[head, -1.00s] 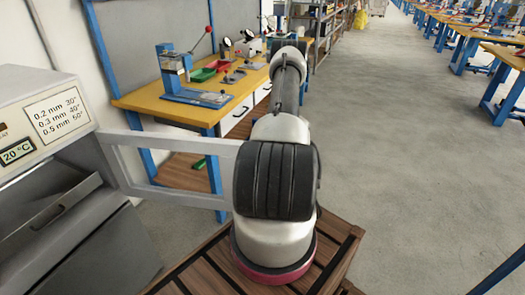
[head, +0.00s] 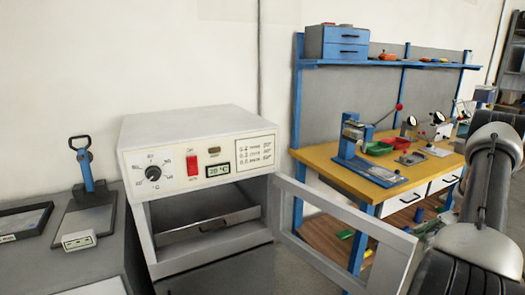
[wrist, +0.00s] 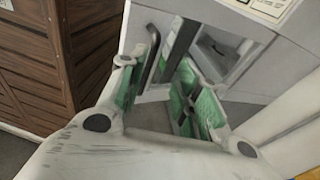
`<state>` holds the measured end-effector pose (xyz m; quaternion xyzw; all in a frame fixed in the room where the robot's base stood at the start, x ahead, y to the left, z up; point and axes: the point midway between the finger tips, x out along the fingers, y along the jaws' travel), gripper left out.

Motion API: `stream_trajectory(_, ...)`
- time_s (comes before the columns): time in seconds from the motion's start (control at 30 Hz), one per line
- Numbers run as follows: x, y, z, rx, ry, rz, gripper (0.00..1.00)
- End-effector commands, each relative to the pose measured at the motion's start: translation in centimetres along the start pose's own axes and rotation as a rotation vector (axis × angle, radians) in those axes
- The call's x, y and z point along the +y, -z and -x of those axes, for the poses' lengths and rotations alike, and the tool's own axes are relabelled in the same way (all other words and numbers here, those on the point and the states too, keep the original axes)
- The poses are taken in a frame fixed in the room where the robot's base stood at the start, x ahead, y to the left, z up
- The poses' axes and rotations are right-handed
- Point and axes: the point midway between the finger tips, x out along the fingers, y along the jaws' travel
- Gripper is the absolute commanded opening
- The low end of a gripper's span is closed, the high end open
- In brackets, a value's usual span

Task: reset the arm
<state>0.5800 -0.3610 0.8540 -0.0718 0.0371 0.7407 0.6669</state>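My arm (head: 478,235) shows at the right edge of the head view, in grey and black, partly cut off by the frame. My gripper's end does not show in the head view. In the wrist view my gripper (wrist: 172,62) has its two green-padded fingers apart, with nothing seen held between them. Beyond the fingers is a pale grey cabinet front with dark recesses and a dark bar; I cannot tell whether the fingers touch it.
A white oven (head: 200,140) stands with its framed door (head: 345,262) swung open towards my arm. An inner tray (head: 208,228) shows. A yellow workbench (head: 330,168) with a blue press (head: 350,140) stands behind. A grey counter (head: 30,262) is at left.

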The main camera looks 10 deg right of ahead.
Motion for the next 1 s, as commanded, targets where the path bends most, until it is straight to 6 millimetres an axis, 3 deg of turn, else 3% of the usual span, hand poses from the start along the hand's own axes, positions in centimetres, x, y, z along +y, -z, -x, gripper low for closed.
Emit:
stream_trajectory(0.03, -1.1, -2.6, -0.5, 0.065, -0.045, 0.029, 0.33)
stream_trajectory(0.2, -2.9, -9.9, -3.2, 0.291, -0.198, 0.143, 0.33)
stream_trajectory(0.5, -2.1, -20.6, -9.2, 0.668, -0.45, 0.425, 0.33)
stream_trajectory(0.8, 2.3, -27.5, -14.2, 1.008, -0.662, 0.795, 0.33)
stream_trajectory(1.0, 5.7, -29.7, -16.5, 1.208, -0.768, 1.08, 0.33)
